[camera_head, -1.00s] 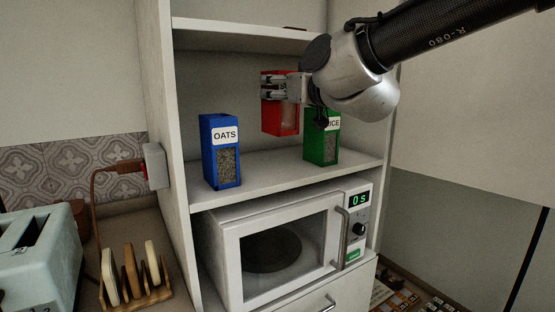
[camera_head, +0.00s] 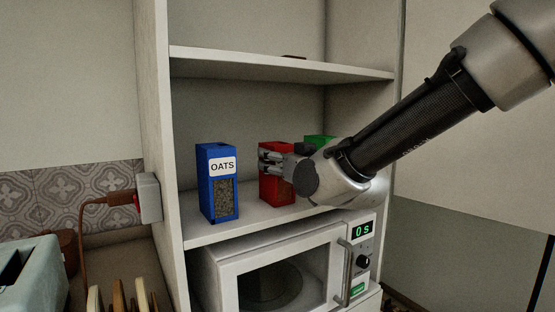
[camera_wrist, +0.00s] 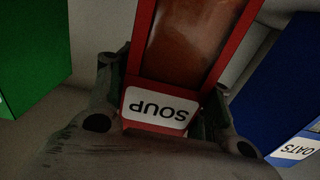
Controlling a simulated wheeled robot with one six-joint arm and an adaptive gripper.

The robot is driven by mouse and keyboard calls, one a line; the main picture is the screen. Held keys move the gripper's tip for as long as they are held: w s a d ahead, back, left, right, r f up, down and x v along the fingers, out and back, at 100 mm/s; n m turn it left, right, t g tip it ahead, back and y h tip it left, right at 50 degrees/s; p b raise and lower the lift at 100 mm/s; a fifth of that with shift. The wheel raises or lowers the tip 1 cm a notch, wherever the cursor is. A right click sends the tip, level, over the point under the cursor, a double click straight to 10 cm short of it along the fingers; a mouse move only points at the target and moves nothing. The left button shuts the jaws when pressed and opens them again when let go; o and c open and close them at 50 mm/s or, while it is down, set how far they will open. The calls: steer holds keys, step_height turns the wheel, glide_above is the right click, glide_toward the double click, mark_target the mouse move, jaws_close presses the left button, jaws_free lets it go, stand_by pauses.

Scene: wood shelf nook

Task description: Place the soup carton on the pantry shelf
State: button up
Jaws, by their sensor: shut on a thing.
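The red soup carton (camera_head: 274,190) is upright at the shelf above the microwave, between the blue oats carton and the green carton. My gripper (camera_head: 272,160) is shut on its upper part, coming from the right. In the wrist view the soup carton (camera_wrist: 184,50) shows its label upside down between my fingers (camera_wrist: 160,105). The pantry shelf (camera_head: 215,229) is white. The carton's base looks at or very near the shelf board; I cannot tell whether it touches.
The blue oats carton (camera_head: 219,185) stands left of the soup carton. The green carton (camera_head: 318,141) stands behind to the right, mostly hidden by my arm. A higher shelf board (camera_head: 280,66) is above. The microwave (camera_head: 270,270) sits below.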

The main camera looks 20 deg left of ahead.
steer(key=o, duration=1.4)
steer(key=shift+f, duration=0.1)
